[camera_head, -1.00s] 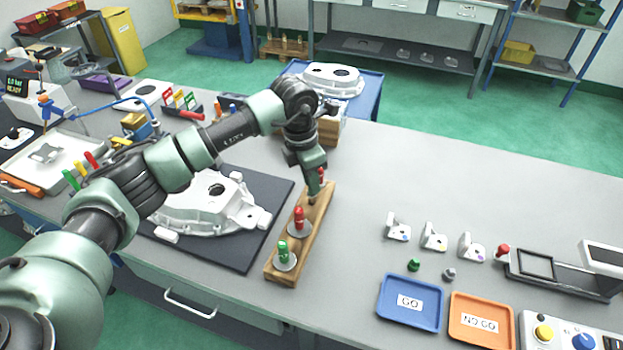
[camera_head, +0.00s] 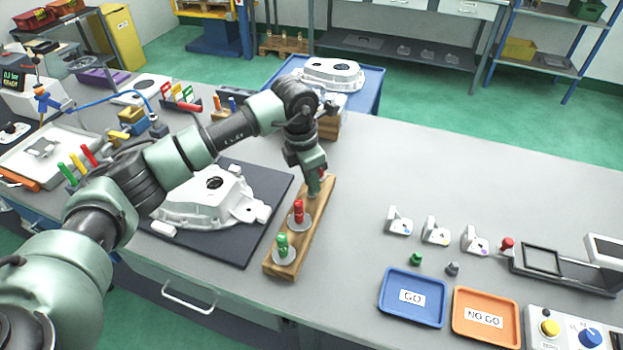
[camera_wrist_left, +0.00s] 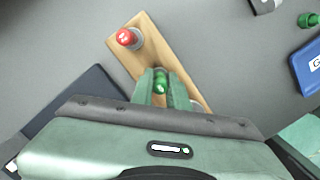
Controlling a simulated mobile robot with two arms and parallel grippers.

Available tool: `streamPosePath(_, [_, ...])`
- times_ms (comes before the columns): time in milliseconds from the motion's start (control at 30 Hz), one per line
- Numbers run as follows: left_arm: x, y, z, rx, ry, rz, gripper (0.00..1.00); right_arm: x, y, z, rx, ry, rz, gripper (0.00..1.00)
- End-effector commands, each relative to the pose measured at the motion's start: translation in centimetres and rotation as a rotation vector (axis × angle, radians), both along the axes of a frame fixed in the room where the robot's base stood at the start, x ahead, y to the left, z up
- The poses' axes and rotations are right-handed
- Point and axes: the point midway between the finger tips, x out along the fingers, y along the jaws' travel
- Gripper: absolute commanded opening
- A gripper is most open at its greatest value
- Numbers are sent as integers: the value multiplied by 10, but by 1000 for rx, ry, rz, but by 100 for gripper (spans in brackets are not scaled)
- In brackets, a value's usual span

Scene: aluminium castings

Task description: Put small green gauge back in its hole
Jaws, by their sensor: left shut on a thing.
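The wooden gauge block (camera_head: 313,232) lies on the bench with a red-handled gauge (camera_head: 298,212) and a green-handled gauge (camera_head: 283,246) standing in it, each with a grey disc. Another red gauge stands at its far end; it shows clearly in the left wrist view (camera_wrist_left: 127,38). My left gripper (camera_head: 316,192) points down over the far half of the block. In the left wrist view its fingers (camera_wrist_left: 164,84) are shut on the small green gauge (camera_wrist_left: 161,82). The gauge's lower end is hidden, so I cannot tell how deep it sits. My right gripper is out of view.
A dark mat (camera_head: 252,250) with a white casting (camera_head: 205,203) lies left of the block. To the right are a blue GO tray (camera_head: 411,318), an orange NO GO tray (camera_head: 486,338) and a loose green knob (camera_head: 415,258). The bench between is clear.

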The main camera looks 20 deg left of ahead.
Motion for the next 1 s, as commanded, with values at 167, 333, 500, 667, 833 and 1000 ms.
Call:
streamPosePath(167, [0, 0, -5, 0, 0, 0, 0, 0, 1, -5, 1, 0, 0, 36])
streamPosePath(333, [0, 0, -4, 0, 0, 0, 41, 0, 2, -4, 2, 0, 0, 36])
streamPosePath(500, [0, 0, -4, -1, -1, 0, 41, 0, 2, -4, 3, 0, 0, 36])
streamPosePath(667, [0, 1, 0, -1, -2, 0, 41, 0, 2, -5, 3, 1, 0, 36])
streamPosePath(833, [-2, 3, 23, -1, -6, 0, 41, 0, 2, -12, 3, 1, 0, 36])
streamPosePath(1000, [-5, 7, 52, 1, -5, 1, 41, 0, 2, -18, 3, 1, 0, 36])
